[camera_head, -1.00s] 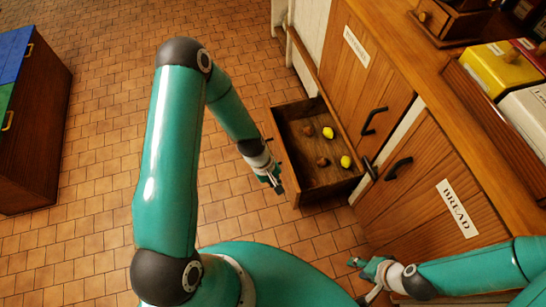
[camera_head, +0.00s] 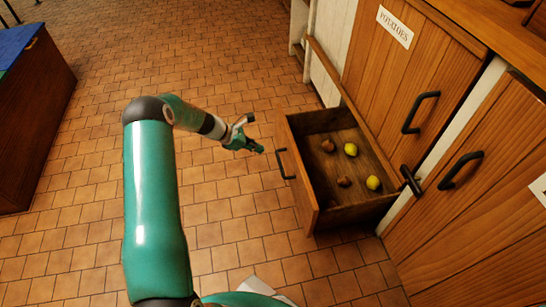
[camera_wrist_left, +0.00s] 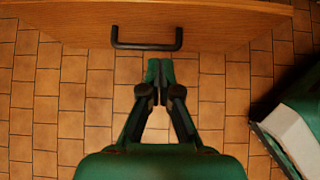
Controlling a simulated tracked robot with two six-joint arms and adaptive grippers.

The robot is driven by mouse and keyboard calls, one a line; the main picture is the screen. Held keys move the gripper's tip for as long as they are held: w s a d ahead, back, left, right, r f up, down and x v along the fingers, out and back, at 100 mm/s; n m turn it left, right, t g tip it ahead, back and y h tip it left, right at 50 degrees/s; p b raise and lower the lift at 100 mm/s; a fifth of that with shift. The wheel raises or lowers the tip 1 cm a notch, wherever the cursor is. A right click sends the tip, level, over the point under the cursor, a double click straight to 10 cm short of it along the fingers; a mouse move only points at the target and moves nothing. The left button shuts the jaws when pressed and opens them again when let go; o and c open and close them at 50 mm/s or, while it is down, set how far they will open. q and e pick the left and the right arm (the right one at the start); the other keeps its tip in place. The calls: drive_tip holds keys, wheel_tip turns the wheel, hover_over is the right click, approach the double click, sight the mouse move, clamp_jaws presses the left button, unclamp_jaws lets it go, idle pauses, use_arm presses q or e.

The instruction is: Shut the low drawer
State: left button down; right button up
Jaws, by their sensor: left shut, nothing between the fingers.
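The low wooden drawer (camera_head: 307,195) stands pulled out from the cabinet in the head view. Inside lie two yellow-green fruits (camera_head: 351,150) and two brown round items (camera_head: 328,146). Its front carries a dark bar handle (camera_head: 284,164). In the left wrist view the drawer front (camera_wrist_left: 215,22) and handle (camera_wrist_left: 146,46) lie just beyond my fingertips. My left gripper (camera_head: 259,149) is shut and empty, a short way in front of the drawer front, apart from it. It also shows in the left wrist view (camera_wrist_left: 160,66). My right gripper is out of view.
Cabinet doors, one labelled POTATOES (camera_head: 400,70), with dark handles stand behind and right of the drawer. A dark wooden chest (camera_head: 40,110) with a blue top stands at the far left. The tiled floor (camera_head: 225,75) between is clear.

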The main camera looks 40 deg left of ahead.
sight(294, 157)
use_arm(q)
drive_tip(key=b+x, duration=0.1)
drive_tip(key=x, duration=0.3)
drive_tip(key=w+r+b+x, duration=0.1)
drive_tip(key=b+x, duration=0.1)
drive_tip(key=x, duration=0.2)
drive_tip(key=d+b+x, duration=0.1)
drive_tip(key=x, duration=0.3)
drive_tip(key=shift+w+d+r+b, duration=0.15)
drive_tip(key=shift+w+r+b, duration=0.1)
drive_tip(key=shift+r+b, duration=0.1)
drive_tip(key=shift+w+d, duration=0.1)
drive_tip(key=shift+w, duration=0.1)
